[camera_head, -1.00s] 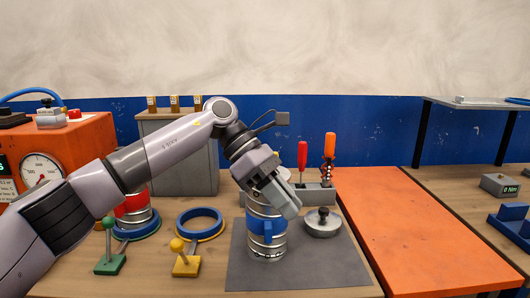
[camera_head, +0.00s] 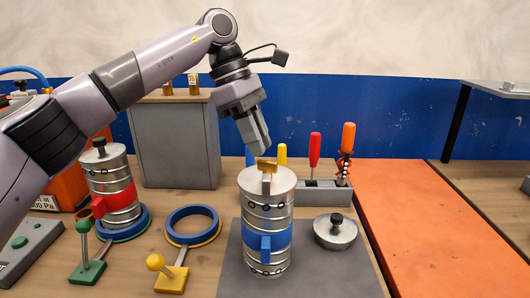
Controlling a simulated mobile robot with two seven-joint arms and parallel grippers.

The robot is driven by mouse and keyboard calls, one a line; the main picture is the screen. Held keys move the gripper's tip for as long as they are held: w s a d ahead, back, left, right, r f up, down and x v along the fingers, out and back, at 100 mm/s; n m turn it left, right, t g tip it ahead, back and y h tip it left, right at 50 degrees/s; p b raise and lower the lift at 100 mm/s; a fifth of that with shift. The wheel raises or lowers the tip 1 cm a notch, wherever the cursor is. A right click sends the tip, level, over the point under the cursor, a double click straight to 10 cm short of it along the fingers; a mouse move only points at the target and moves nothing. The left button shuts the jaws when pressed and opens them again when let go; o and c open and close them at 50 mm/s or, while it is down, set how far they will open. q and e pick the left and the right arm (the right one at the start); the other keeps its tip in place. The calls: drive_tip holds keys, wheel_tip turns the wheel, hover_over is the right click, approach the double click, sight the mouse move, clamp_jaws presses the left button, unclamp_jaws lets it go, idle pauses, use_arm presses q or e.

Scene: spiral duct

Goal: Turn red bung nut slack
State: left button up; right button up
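A silver ribbed cylinder with a red band (camera_head: 121,201) stands at the left in a blue ring. A dark round knob (camera_head: 99,143) sits on its top. A similar cylinder with a blue band (camera_head: 266,211) stands on the grey mat, with a brass-coloured piece (camera_head: 266,166) on its top. My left gripper (camera_head: 263,149) points down just above that brass piece, apart from the red-banded cylinder. Its fingers are seen from the side, so I cannot tell whether they are open. My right gripper is out of view.
A round metal lid with a dark knob (camera_head: 335,231) lies on the grey mat (camera_head: 300,277). An empty blue ring (camera_head: 193,226) and green (camera_head: 88,270) and yellow (camera_head: 171,282) levers stand at front left. A tool rack (camera_head: 312,192) is behind. The orange board (camera_head: 430,230) is clear.

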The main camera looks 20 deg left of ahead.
sight(267, 161)
use_arm(q)
drive_tip(key=shift+x, duration=1.75)
drive_tip(key=shift+w, duration=0.1)
clamp_jaws()
drive_tip(key=shift+f+n, duration=0.1)
drive_tip(key=shift+n, duration=0.2)
drive_tip(key=n+t+b, duration=0.1)
drive_tip(key=n+b, duration=0.1)
drive_tip(key=shift+n, duration=0.3)
drive_tip(key=n+t+b, duration=0.1)
drive_tip(key=n, duration=0.1)
drive_tip(key=n+t+b, duration=0.1)
drive_tip(key=n, duration=0.1)
drive_tip(key=shift+d+n+y, duration=0.1)
drive_tip(key=shift+n+y, duration=0.2)
drive_tip(key=n, duration=0.1)
drive_tip(key=n+b, duration=0.1)
drive_tip(key=n, duration=0.1)
drive_tip(key=n+t+y+b, duration=0.1)
drive_tip(key=shift+s+d, duration=0.1)
drive_tip(key=shift+s, duration=0.2)
drive_tip(key=shift+n+t+y+b, duration=0.4)
drive_tip(key=shift+n+y+b, duration=0.4)
drive_tip(key=shift+n, duration=1.1)
